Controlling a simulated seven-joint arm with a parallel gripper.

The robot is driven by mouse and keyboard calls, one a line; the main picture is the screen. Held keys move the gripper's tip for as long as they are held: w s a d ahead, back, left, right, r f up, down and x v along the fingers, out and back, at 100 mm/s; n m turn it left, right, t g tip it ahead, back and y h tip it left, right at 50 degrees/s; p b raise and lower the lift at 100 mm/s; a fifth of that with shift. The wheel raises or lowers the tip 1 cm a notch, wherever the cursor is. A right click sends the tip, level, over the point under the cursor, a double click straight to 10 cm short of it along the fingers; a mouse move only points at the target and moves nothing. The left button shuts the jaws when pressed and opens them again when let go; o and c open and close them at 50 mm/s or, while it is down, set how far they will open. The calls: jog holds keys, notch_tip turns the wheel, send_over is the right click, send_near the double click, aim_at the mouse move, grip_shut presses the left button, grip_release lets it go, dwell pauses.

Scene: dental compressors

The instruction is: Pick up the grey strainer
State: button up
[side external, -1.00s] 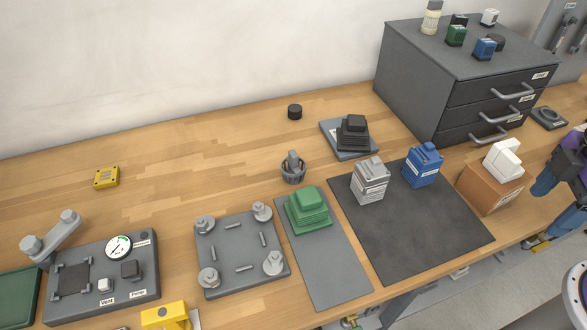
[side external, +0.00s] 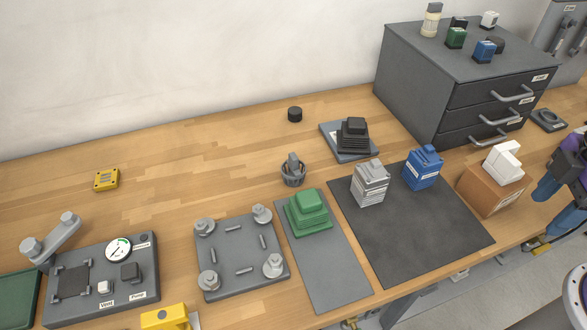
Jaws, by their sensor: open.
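The grey strainer (side external: 293,172) looks like a small round, ribbed basket with an upright piece rising from it. It stands on the bare wood of the bench, behind the green stepped block and left of the dark mat. My gripper (side external: 540,215) shows only partly at the right edge, with blue fingers apart and nothing seen between them. It is far to the right of the strainer, beyond the cardboard-brown box.
A green stepped block (side external: 309,208) on a grey mat is in front of the strainer. A black stepped block (side external: 352,136), a light grey ribbed box (side external: 370,181), a blue box (side external: 423,166) and a brown box (side external: 487,190) stand to the right. Bare wood lies left of the strainer.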

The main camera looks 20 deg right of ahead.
jog(key=w+a+f+m+g+y, duration=0.1)
jog(key=w+a+m+g+y, duration=0.1)
jog(key=w+a+m+g, duration=0.5)
jog(key=m+t+y, duration=0.5)
jog(key=m+y, duration=0.6)
jog(key=m, duration=1.1)
send_near(294, 156)
jog(key=x, duration=1)
jog(key=shift+f, duration=0.25)
jog(key=c, duration=1)
